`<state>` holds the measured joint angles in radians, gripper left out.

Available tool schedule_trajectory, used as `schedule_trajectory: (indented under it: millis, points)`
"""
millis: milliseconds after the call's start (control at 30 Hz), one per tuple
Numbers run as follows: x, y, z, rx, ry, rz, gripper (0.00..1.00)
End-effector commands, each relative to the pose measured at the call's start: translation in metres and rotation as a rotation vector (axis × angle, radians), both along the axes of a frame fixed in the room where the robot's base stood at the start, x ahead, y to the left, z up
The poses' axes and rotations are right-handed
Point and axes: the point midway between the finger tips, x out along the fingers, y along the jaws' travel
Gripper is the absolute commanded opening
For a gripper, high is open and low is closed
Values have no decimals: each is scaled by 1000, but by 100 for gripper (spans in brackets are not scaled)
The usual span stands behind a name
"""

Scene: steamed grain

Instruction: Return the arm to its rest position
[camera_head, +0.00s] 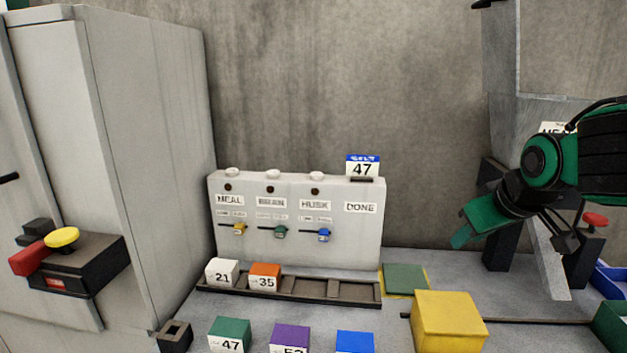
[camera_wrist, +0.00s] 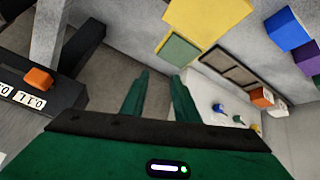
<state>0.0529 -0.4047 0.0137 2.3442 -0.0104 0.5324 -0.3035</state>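My arm (camera_head: 590,155) reaches in from the right edge in the head view. My gripper (camera_head: 470,235) hangs at its end, pointing down and left, in the air in front of the grey wall. In the wrist view, the two green fingers of my gripper (camera_wrist: 159,80) stand apart with only bare grey surface seen between them. The gripper holds nothing and touches nothing that I can see.
A yellow block (camera_head: 448,322) and a green pad (camera_head: 404,279) lie left of my gripper. A panel (camera_head: 295,255) stands behind a slotted rack (camera_head: 330,290). A grey post (camera_head: 500,120) and red-topped box (camera_head: 585,258) are close to my arm.

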Motion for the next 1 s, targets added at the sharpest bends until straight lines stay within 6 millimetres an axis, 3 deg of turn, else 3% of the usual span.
schedule_trajectory:
  millis: [100, 333, 467, 700, 833, 1000]
  points:
    - [-30, 6, -43, 68, 104, -81, 28]
    - [-85, 13, -104, 160, 272, -239, 28]
    - [-113, -27, -106, 170, 336, -368, 28]
    - [-187, -81, -115, 225, 492, -620, 28]
    - [-227, -96, -118, 271, 572, -737, 28]
    - [-248, -100, -118, 300, 617, -798, 28]
